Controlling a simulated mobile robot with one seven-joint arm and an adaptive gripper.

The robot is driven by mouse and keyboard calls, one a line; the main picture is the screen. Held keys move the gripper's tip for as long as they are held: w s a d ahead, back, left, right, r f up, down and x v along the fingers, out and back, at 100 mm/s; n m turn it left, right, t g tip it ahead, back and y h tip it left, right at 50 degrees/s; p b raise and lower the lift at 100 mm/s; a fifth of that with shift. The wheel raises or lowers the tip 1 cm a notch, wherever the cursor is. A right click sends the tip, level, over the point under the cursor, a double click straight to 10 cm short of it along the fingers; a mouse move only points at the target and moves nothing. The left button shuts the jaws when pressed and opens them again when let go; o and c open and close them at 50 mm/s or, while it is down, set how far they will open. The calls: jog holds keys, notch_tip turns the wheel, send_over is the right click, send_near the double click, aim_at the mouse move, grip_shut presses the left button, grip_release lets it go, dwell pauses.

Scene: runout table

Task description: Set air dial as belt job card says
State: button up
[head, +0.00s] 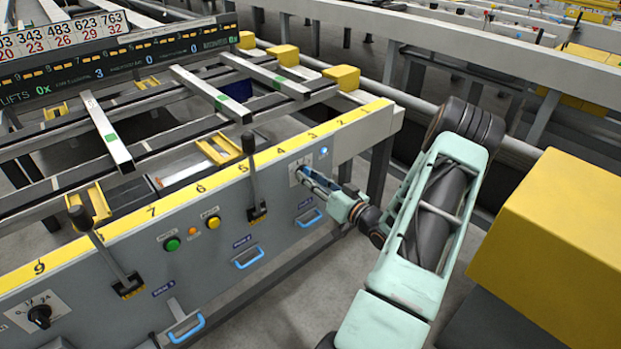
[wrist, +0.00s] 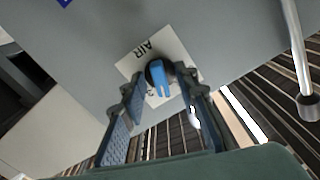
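The air dial is a dark round base with a blue knob (wrist: 160,78) on a white plate (wrist: 135,65) lettered AIR. The plate also shows in the head view (head: 296,171) on the grey front panel, partly hidden by my gripper. My gripper (wrist: 163,83) is open, with one finger on each side of the knob. Gaps show between knob and fingers; I cannot tell whether either touches. The knob's pointing against its scale is too small to read. I cannot make out a belt job card in either view.
The grey panel (head: 226,215) also carries two black levers, green and yellow buttons (head: 172,244), blue handles (head: 249,258) and a black dial (head: 40,315) at lower left. A display board (head: 110,62) stands upper left. A yellow block (head: 555,220) is right of my arm.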

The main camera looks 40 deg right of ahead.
jog(key=s, duration=1.2)
jog(key=shift+d, duration=0.45)
jog(key=shift+w, duration=0.1)
